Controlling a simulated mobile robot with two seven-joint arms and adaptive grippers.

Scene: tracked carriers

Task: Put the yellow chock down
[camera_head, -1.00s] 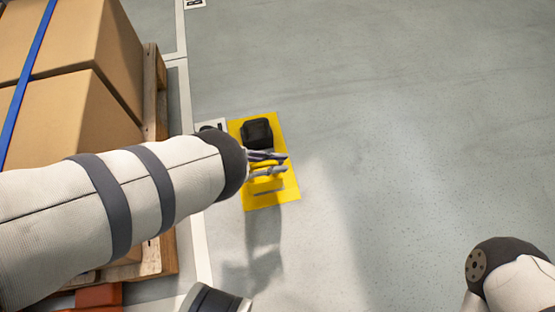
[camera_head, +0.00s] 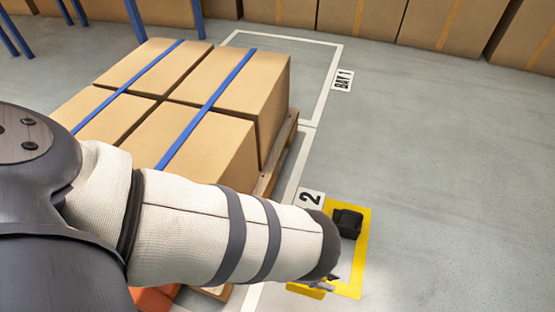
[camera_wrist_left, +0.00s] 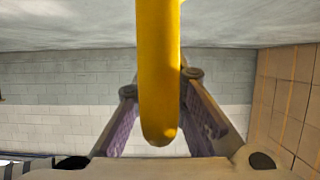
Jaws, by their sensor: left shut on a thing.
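The yellow chock (camera_wrist_left: 158,70) stands between the two fingers of my left gripper in the left wrist view, close to the camera and long in shape. In the head view a bit of the yellow chock (camera_head: 306,290) shows beside the fingers. My left gripper (camera_head: 330,283) is shut on it, over or beside the near part of the yellow-marked floor patch (camera_head: 364,240); its height above the floor is hard to tell. The wrist hides part of the gripper. My right gripper is out of view.
A black block (camera_head: 347,222) sits at the patch's far end, beside a "2" label (camera_head: 310,198). A pallet (camera_head: 281,150) with strapped cartons (camera_head: 215,145) stands to the left. Cartons (camera_head: 375,20) line the back. The floor to the right is clear.

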